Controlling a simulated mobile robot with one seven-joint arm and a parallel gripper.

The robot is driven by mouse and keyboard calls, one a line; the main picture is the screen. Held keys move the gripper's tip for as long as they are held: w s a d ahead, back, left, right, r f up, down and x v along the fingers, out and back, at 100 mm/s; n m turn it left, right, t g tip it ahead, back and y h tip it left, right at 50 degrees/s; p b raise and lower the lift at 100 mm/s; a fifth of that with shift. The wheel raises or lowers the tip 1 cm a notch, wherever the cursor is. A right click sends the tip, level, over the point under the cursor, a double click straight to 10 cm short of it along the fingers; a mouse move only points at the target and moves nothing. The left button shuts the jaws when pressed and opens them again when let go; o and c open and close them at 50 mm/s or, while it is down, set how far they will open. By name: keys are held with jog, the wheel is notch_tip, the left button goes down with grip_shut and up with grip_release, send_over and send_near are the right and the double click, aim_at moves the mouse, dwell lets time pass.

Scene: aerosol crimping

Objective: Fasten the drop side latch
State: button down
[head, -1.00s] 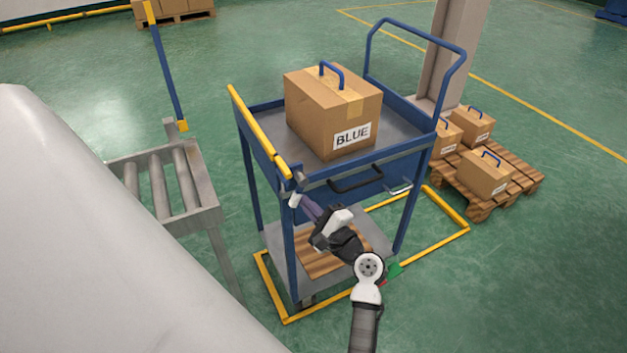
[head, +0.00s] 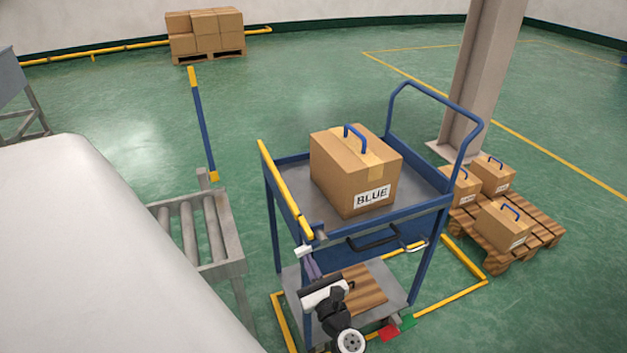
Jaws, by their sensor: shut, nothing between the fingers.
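The blue trolley (head: 432,213) stands in the middle of the head view. Its drop side, with a yellow top rail (head: 285,190), is up along the left edge of the top deck. A small pale piece (head: 304,251), which looks like the latch, sits at the front left corner below the rail's end. It is too small to tell whether it is fastened. My gripper (head: 311,265) is just below this corner, pointing up at it, shut and empty. Whether its tips touch the pale piece cannot be told. A carton marked BLUE (head: 345,175) stands on the top deck.
A roller conveyor (head: 225,235) with a raised blue and yellow bar (head: 203,125) stands left of the trolley. A pallet (head: 545,232) with cartons and a pillar (head: 480,80) are to the right. A wooden board (head: 365,285) lies on the lower shelf. Yellow floor lines surround the trolley.

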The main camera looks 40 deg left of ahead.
jog(key=shift+s+a+r+m+t+p, duration=0.15)
jog(key=shift+m+p, duration=0.1)
jog(key=shift+m, duration=0.2)
jog(key=shift+d+r+m+t+p, duration=0.1)
jog(key=shift+r+m+t+p, duration=0.1)
jog(key=shift+m, duration=0.2)
jog(key=shift+s+a+r+m+t+p, duration=0.15)
jog(key=shift+m+p, duration=0.1)
jog(key=shift+m, duration=0.2)
jog(key=shift+d, duration=0.1)
